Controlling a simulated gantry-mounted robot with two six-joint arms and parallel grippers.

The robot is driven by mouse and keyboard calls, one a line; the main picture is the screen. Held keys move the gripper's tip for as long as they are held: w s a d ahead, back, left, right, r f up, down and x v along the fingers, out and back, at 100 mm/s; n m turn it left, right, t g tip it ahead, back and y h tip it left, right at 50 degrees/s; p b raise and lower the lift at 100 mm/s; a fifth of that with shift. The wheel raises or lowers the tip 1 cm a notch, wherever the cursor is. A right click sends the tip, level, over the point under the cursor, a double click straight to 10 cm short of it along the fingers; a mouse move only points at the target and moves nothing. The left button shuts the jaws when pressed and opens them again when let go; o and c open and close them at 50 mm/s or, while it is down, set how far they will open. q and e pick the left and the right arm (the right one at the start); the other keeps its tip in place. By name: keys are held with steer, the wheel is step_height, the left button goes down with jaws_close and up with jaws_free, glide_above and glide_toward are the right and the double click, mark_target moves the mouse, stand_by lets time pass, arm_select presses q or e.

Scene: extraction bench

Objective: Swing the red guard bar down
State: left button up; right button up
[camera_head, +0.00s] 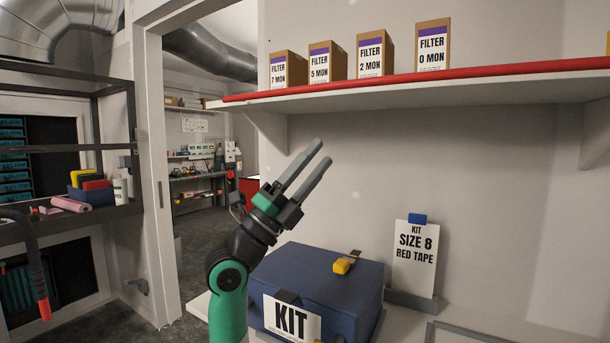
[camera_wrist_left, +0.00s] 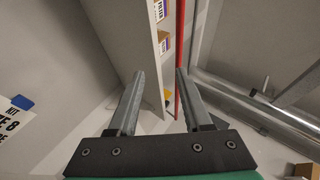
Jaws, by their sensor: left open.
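The red guard bar (camera_head: 430,77) runs along the front edge of the white shelf, just below the filter boxes, in the head view. In the left wrist view the red bar (camera_wrist_left: 180,45) crosses the upper middle, lined up close to the right finger. My left gripper (camera_head: 321,152) is open and empty, below the left part of the bar, its fingers pointing up and right. Its two fingers (camera_wrist_left: 160,75) stand apart in the wrist view. I cannot tell how far the bar is from them in depth. My right gripper is not in view.
Several filter boxes (camera_head: 375,53) stand on the white shelf (camera_head: 480,95). Below are a blue kit case (camera_head: 355,285) with a yellow tool (camera_head: 345,264) on it and a kit sign (camera_head: 415,258). A dark rack (camera_head: 65,147) stands at left. Free wall lies under the shelf.

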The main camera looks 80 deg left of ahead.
arm_select(q)
steer(key=s+f, duration=0.2)
steer(key=shift+s+d+f+h, duration=0.3)
steer(key=shift+s+d+f, duration=0.05)
